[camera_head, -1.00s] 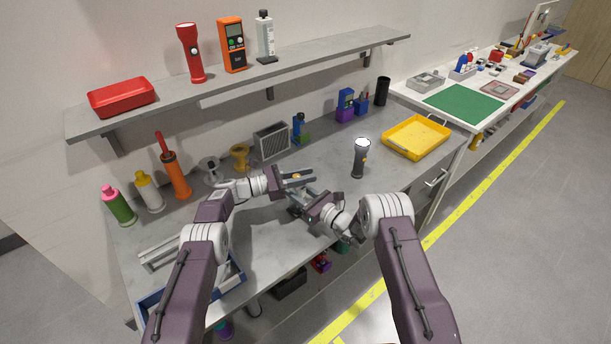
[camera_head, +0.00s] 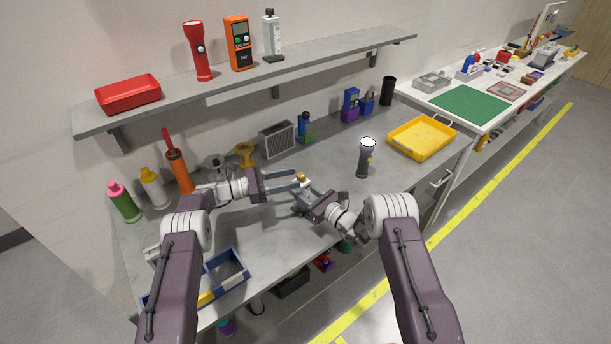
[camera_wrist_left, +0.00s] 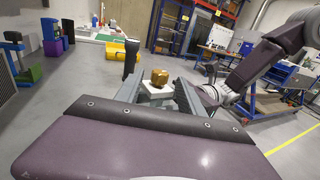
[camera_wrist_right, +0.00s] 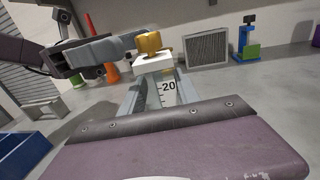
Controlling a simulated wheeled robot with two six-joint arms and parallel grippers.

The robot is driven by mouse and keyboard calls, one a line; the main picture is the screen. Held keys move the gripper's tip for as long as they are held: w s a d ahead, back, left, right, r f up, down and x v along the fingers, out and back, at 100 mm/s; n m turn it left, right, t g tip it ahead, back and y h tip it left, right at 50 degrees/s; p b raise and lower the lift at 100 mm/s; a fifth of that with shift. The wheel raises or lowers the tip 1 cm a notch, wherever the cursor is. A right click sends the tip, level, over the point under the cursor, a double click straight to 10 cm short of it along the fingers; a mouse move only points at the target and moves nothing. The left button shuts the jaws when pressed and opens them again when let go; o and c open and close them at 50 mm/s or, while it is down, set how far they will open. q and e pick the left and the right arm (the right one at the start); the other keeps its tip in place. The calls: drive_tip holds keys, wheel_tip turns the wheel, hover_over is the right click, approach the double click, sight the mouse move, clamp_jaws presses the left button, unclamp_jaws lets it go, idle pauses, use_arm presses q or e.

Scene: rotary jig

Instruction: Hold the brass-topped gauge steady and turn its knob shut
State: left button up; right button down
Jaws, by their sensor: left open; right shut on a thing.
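The gauge has a brass knob (camera_head: 301,177) on top of a white block-like body, which shows a "20" mark in the right wrist view (camera_wrist_right: 168,86). My right gripper (camera_head: 308,193) is shut on the gauge body from below the knob and holds it roughly upright above the bench. My left gripper (camera_head: 298,182) is open, its fingers pointing at the knob from the left. In the left wrist view the knob (camera_wrist_left: 159,77) shows between and beyond the two fingers. I cannot tell whether a finger touches it.
A standing flashlight (camera_head: 366,158) and yellow tray (camera_head: 421,138) are to the right on the grey bench. A grey vented box (camera_head: 277,139) and yellow spool (camera_head: 244,154) stand behind. A blue tray (camera_head: 226,271) lies front left. Bottles (camera_head: 124,203) stand at the left.

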use_arm(q)
drive_tip(key=v, duration=0.5)
